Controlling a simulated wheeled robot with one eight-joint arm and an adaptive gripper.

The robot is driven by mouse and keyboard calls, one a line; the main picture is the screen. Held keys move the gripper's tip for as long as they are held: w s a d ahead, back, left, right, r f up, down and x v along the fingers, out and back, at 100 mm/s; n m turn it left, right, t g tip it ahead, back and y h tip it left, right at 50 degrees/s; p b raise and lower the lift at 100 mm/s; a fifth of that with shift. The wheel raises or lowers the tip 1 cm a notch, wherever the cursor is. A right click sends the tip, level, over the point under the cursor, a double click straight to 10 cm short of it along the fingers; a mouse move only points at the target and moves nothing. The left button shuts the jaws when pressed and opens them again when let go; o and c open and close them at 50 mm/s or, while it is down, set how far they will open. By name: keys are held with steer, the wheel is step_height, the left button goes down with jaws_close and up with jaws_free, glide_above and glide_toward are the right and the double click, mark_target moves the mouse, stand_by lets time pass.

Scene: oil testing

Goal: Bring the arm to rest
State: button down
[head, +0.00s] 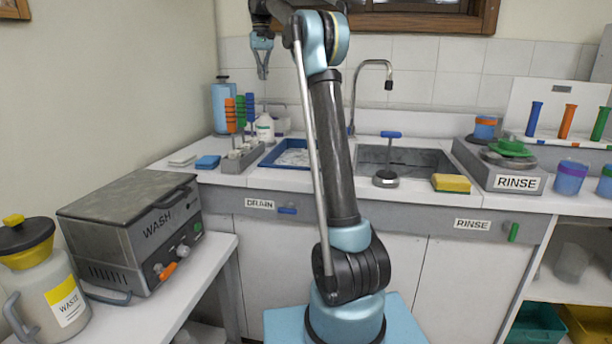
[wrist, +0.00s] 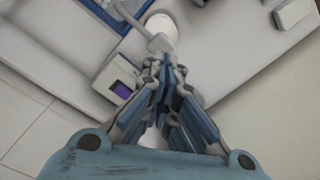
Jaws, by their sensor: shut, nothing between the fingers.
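My arm stands upright in the middle of the head view, with its upper links bent over to the left. My gripper (head: 263,75) hangs at the upper left, fingers pointing down, high above the counter and in front of the tiled wall. In the wrist view my gripper (wrist: 172,78) shows its blue fingers close together, with nothing held between them. Part of my upper arm is cut off by the top edge of the head view.
The counter carries a blue tray (head: 270,160), a tool rack (head: 243,157), a white bottle (head: 265,130), a sink (head: 425,160) with a tall faucet (head: 388,84), and a yellow sponge (head: 451,183). The wash machine (head: 120,225) and waste jug (head: 55,295) stand left. Air around my gripper looks free.

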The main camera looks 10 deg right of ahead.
steer(key=s+d+f+m, duration=0.1)
steer(key=s+d+f, duration=0.35)
steer(key=s, duration=0.65)
steer(key=s+d+f+m, duration=0.1)
steer(key=s+d+f, duration=0.3)
steer(key=s, duration=0.8)
steer(key=s+d+f+m, duration=0.1)
steer(key=s+d+f, duration=0.2)
steer(key=s+f, duration=0.55)
steer(key=s+d+f, duration=0.2)
steer(key=s+f, duration=1.2)
steer(key=s, duration=0.4)
step_height(320, 180, down, 11)
steer(key=s+d+n+t, duration=0.1)
steer(key=t, duration=0.1)
steer(key=shift+s+d+f, duration=0.2)
steer(key=shift+s, duration=0.1)
